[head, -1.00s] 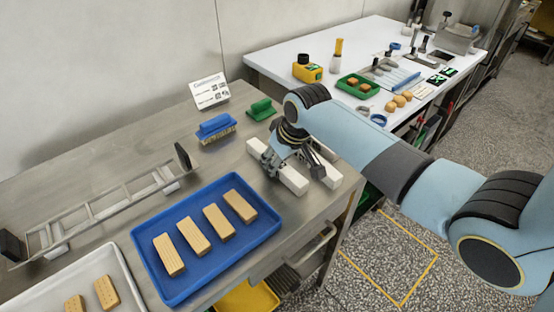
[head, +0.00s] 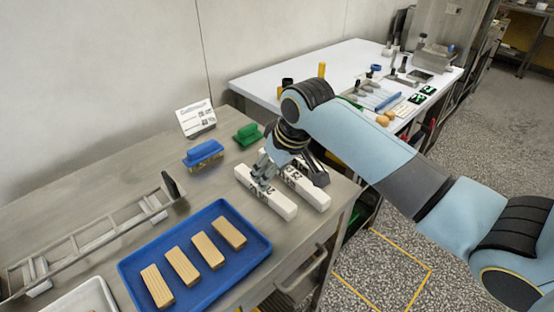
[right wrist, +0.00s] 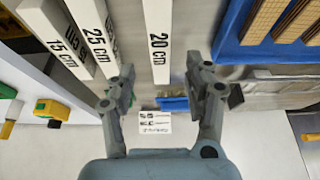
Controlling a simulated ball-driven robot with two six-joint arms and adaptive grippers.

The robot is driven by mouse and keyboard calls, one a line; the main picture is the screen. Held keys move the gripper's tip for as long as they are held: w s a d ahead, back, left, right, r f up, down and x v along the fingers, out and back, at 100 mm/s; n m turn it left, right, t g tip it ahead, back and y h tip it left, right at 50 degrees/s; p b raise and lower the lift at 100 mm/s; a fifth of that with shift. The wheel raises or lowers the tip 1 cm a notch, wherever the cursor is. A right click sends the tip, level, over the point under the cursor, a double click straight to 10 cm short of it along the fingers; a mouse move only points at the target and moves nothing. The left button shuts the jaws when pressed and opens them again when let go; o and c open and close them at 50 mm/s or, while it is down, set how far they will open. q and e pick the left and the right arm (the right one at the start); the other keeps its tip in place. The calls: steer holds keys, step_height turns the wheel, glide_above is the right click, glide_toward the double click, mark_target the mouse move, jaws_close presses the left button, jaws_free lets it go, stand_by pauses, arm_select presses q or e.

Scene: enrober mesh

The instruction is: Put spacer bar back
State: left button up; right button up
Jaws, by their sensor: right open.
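White spacer bars lie side by side on the steel table. The right wrist view shows the 20 cm bar (right wrist: 157,40), the 25 cm bar (right wrist: 92,35) and the 15 cm bar (right wrist: 58,38). In the head view I see a front white bar (head: 275,202) and one behind it (head: 312,192); my gripper partly covers both. My right gripper (right wrist: 162,88) is open and empty; it also shows in the head view (head: 290,175) over the bars. In the wrist view the 20 cm bar runs between the open fingers. My left gripper is not in view.
A blue tray (head: 130,268) with wooden-looking blocks lies left of the bars. A metal ladder-like frame (head: 95,240) lies along the table. A blue brush (head: 203,152), a green-handled tool (head: 248,133) and a white sign (head: 196,118) stand behind. A white table (head: 262,88) is beyond.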

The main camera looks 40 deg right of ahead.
steer(key=v, duration=0.4)
steer(key=shift+s+r, duration=0.1)
steer(key=shift+r, duration=0.3)
steer(key=s+a+r+h, duration=0.1)
steer(key=s+a+r, duration=0.1)
steer(key=s, duration=0.8)
steer(key=s+a+r, duration=0.1)
steer(key=s+a, duration=0.1)
steer(key=s, duration=0.9)
step_height(320, 180, down, 33)
steer(key=s+d+g+b, duration=0.1)
steer(key=d+g+b, duration=0.15)
steer(key=b, duration=0.65)
steer(key=s+f+b, duration=0.3)
steer(key=s+f, duration=0.3)
steer(key=f, duration=0.3)
steer(key=s+d+f+g+b, duration=0.1)
steer(key=s+f+b, duration=0.2)
steer(key=s+f, duration=0.4)
steer(key=s+f+b, duration=0.3)
steer(key=s+f, duration=0.3)
steer(key=f, duration=0.6)
steer(key=shift+s+d+m+b, duration=0.2)
steer(key=shift+m+b, duration=0.1)
steer(key=shift+b, duration=0.1)
steer(key=shift+f, duration=0.1)
